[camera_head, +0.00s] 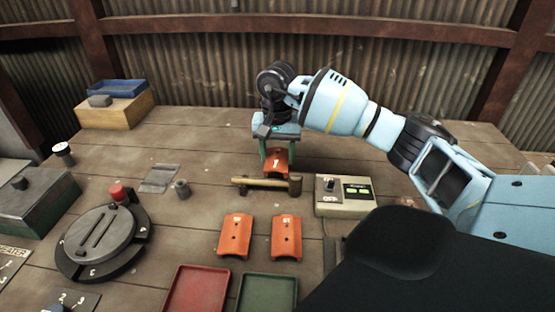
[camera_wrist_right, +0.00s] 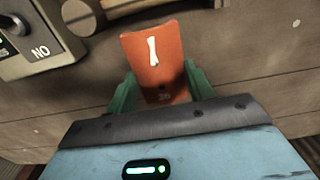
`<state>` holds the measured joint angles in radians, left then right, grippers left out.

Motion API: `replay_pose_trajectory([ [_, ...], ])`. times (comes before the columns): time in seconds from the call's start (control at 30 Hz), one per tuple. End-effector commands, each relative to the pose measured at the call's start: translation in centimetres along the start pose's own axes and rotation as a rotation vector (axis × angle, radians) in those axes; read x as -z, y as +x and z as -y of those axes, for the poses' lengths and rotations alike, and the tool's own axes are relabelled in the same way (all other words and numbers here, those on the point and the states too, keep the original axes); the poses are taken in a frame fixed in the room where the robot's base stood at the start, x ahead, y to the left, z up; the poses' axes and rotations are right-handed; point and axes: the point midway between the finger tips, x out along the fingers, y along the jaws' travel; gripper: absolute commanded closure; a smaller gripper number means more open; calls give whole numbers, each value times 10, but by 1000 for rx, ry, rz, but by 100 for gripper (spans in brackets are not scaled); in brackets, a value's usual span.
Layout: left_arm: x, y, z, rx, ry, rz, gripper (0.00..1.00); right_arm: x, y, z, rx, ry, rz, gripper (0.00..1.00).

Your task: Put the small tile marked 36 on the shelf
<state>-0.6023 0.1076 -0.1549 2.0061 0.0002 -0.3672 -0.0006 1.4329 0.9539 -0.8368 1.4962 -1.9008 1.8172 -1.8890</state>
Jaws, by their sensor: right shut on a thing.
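My right gripper (camera_head: 277,164) has green fingers and reaches down over the back middle of the table. It is shut on an orange curved tile (camera_head: 276,158). In the right wrist view the tile (camera_wrist_right: 155,60) sits between the two green fingers (camera_wrist_right: 158,92), with a large white mark like a 1 and a small dark 36 near the gripper. Two similar orange tiles, a left one (camera_head: 235,236) and a right one (camera_head: 287,238), lie on the table; their marks are too small to read surely. I cannot make out a shelf. My left gripper is not in view.
A red tray (camera_head: 197,291) and a green tray (camera_head: 267,292) are at the front. A round dial (camera_head: 100,238) stands left. The table's back middle-left is mostly clear.

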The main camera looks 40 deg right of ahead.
Motion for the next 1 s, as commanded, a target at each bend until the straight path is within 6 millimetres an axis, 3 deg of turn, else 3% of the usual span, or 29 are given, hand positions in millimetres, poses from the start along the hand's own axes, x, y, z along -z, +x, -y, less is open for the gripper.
replay_pose_trajectory([
  [0.13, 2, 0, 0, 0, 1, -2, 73, 0, 20, 0, -2, 1, 1, 72],
  [0.57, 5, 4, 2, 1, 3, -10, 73, 0, 27, 0, -1, 0, 0, 72],
  [0.6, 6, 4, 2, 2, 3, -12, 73, 0, 26, 0, -1, 0, 0, 43],
  [0.7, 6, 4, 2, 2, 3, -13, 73, 0, 25, 0, 0, 0, 0, 30],
  [0.73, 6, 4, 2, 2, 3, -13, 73, 0, 25, 0, 0, 0, 0, 26],
  [1.0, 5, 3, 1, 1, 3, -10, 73, 0, 25, 0, 0, 0, 0, 26],
])
